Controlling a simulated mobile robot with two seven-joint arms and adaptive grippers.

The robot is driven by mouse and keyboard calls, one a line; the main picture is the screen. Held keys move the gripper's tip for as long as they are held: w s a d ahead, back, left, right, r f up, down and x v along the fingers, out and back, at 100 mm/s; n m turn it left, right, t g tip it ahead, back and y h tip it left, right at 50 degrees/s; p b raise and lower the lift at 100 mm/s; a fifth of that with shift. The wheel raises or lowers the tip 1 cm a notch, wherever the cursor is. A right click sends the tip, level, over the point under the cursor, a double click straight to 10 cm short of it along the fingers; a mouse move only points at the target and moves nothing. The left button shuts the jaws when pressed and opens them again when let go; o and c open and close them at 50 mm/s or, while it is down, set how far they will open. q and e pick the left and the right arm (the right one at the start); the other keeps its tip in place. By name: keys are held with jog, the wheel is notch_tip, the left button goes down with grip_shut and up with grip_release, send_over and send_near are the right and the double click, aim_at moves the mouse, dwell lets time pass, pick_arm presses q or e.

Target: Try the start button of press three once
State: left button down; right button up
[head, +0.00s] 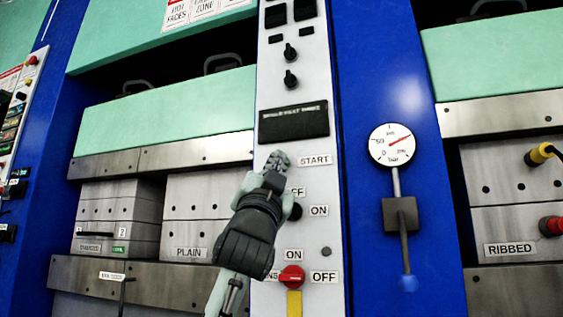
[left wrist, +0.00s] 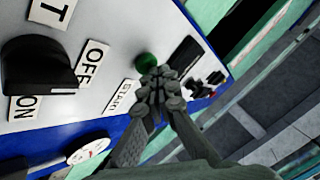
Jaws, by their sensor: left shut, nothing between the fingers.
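The press's white control panel (head: 292,95) stands in the middle of the head view. Its START label (head: 314,160) is right of my left gripper (head: 279,161). The gripper is shut and empty, its fingertips over the panel beside the label. In the head view they hide the spot left of START. In the left wrist view, a green round start button (left wrist: 146,61) shows just beyond the shut fingertips (left wrist: 158,84), near the START label (left wrist: 122,97). I cannot tell whether they touch. My right gripper is not in view.
Below are ON/OFF labels, a black selector (left wrist: 38,66) and a red rotary switch (head: 291,277) on yellow. A dark display (head: 293,122) sits above. A pressure gauge (head: 392,145) is on the blue column at right. PLAIN (head: 189,253) and RIBBED (head: 510,249) moulds flank the panel.

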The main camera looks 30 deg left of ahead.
pick_arm(q)
jog(key=shift+s+d, duration=0.15)
jog(key=shift+s, duration=0.5)
jog(key=s, duration=0.2)
jog(key=s+d, duration=0.1)
jog(key=s, duration=0.2)
jog(key=shift+d, duration=0.1)
jog(key=shift+w, duration=0.1)
dwell(0.6)
